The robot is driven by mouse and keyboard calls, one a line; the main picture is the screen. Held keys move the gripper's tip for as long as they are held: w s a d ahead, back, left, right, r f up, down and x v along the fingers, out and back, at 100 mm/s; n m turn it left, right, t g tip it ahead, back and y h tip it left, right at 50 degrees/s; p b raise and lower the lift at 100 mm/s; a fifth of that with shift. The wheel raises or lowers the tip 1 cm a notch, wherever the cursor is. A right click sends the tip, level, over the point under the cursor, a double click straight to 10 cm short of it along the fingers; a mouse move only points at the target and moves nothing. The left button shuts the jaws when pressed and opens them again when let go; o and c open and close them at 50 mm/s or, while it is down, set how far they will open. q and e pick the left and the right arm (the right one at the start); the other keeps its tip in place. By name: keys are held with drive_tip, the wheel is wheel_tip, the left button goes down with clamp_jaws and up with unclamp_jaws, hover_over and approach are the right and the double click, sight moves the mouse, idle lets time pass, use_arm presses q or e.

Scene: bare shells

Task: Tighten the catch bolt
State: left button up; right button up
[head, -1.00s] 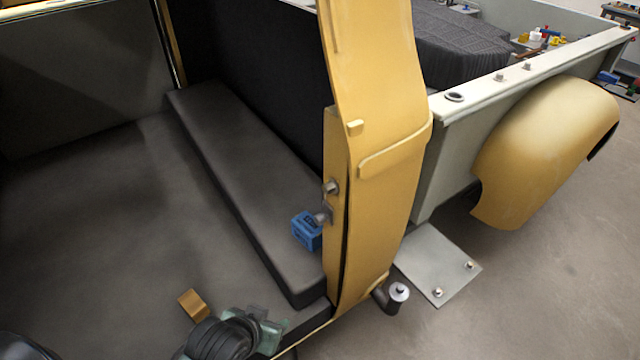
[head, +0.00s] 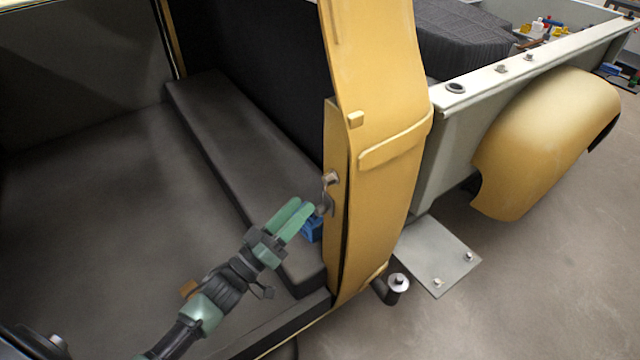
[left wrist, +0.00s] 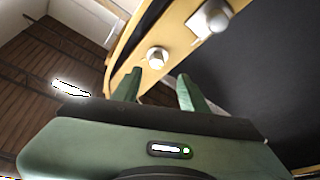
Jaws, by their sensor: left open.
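In the left wrist view a hex bolt head (left wrist: 157,57) on a washer sits in the yellow pillar edge. A larger metal stud (left wrist: 212,18) of the catch stands beside it. In the head view, catch metal (head: 331,180) shows on the inner edge of the yellow pillar (head: 385,150). My left gripper (head: 305,205) has green fingers, is open and empty, and points at the catch. In the wrist view its fingertips (left wrist: 157,77) lie to either side of the bolt's line, seemingly short of it. My right gripper is out of view.
A blue boxy thing (head: 313,230) lies by the pillar, partly hidden behind my left fingers. A dark bench cushion (head: 225,140) runs along the inside. A small brown block (head: 188,288) is on the floor, partly covered by my arm.

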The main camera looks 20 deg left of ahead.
sight(324, 180)
use_arm(q)
drive_tip(key=x, duration=0.2)
drive_tip(key=p+x, duration=0.1)
drive_tip(key=x, duration=0.1)
drive_tip(key=p+x, duration=0.1)
drive_tip(key=x, duration=0.1)
drive_tip(key=shift+w+d+r, duration=0.15)
drive_tip(key=shift+d+r, duration=0.1)
drive_tip(key=shift+r, duration=0.2)
drive_tip(key=shift+w+d+p, duration=0.25)
drive_tip(key=shift+w+p, duration=0.1)
drive_tip(key=shift+w, duration=0.1)
clamp_jaws()
